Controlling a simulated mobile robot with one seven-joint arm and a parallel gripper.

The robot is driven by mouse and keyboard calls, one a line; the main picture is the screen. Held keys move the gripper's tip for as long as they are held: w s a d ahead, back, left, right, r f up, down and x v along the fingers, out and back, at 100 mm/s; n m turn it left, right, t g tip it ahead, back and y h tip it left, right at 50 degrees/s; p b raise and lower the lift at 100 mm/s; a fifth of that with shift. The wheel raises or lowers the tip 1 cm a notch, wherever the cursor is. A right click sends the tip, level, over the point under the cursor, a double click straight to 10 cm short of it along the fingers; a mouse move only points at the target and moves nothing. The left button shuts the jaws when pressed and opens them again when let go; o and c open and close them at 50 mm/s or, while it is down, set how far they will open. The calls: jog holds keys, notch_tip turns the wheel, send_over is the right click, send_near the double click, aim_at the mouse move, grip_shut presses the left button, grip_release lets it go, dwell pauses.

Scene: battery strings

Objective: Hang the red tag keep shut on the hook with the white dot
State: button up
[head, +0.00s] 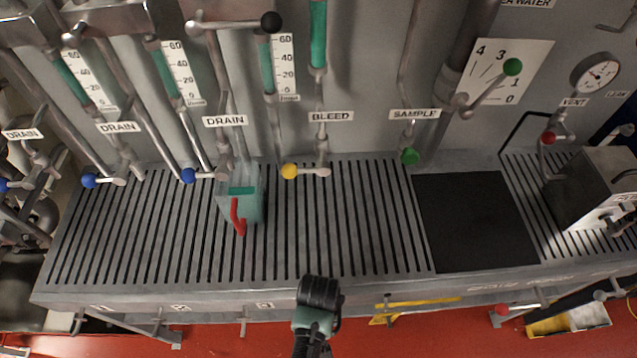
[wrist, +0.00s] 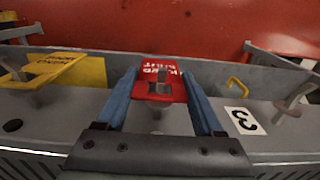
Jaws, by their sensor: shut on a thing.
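The red tag (wrist: 172,72), with white lettering upside down in the wrist view, is between the blue fingers of my gripper (wrist: 160,77). My gripper is shut on it. A grey metal hook end (wrist: 159,87) shows against the middle of the tag; I cannot tell whether it passes through the tag. In the head view my gripper (head: 319,292) is at the bench's front edge; its fingers and the red tag are hidden there. I cannot make out a white dot; the area behind my gripper is hidden.
A yellow tag (wrist: 55,70) is at a hook on the left in the wrist view, near a black dot (wrist: 12,125). The slatted bench (head: 340,235) carries a clear container (head: 252,207) and a black mat (head: 475,222).

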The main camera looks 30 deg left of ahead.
jog(key=o, duration=1.3)
jog(key=shift+r, duration=0.15)
notch_tip(320, 180, up, 13)
jog(key=shift+f+p, duration=0.15)
jog(key=shift+p, duration=0.2)
